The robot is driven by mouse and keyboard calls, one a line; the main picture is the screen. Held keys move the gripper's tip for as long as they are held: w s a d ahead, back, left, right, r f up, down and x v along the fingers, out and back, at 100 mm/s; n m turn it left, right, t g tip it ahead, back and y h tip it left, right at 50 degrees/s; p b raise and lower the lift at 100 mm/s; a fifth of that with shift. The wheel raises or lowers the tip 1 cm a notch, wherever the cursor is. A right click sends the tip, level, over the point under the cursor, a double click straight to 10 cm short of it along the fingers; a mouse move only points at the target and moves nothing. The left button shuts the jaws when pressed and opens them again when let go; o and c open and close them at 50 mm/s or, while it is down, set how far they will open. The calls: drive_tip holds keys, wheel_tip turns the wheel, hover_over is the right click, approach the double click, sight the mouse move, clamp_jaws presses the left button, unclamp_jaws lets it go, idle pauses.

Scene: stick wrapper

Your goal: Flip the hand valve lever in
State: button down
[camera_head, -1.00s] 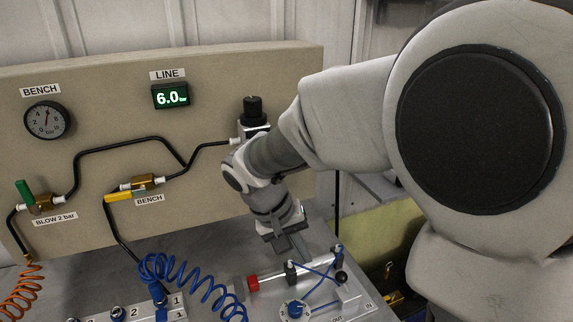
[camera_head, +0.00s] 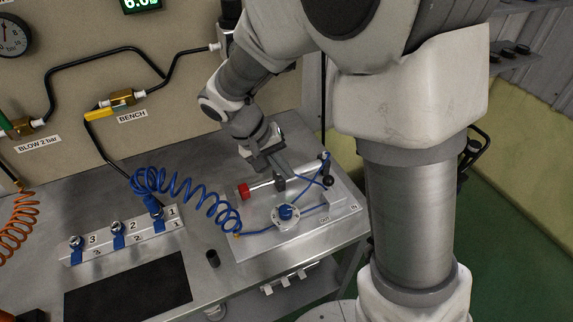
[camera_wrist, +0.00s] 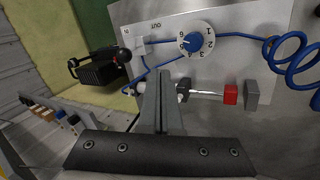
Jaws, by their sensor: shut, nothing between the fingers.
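The valve plate (camera_head: 258,247) lies on the bench, with IN and OUT labels at its right end. A pale valve block (camera_head: 335,197) sits near the labels; it also shows in the wrist view (camera_wrist: 142,46). A short lever with a black ball (camera_head: 328,182) stands beside it. My gripper (camera_head: 280,171) is above the silver cylinder rod, left of the black ball and apart from it. In the wrist view my gripper (camera_wrist: 160,85) is shut and empty, its fingers covering part of the cylinder. Whether the fingertips touch anything cannot be told.
The rod has a red tip (camera_head: 243,190). A blue rotary knob (camera_head: 286,212) and blue tubes lie in front. A blue coiled hose (camera_head: 190,190) runs left to a numbered manifold (camera_head: 98,243). A dark mat (camera_head: 130,285) lies at front left. The back panel stands behind.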

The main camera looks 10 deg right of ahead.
sight(332, 185)
drive_tip(key=d+f, duration=0.5)
drive_tip(key=d, duration=0.1)
drive_tip(key=shift+w+d+p, duration=0.3)
drive_tip(key=shift+w+d, duration=0.05)
drive_tip(key=shift+w, duration=0.1)
drive_tip(key=shift+d+r, duration=0.1)
drive_tip(key=shift+r, duration=0.05)
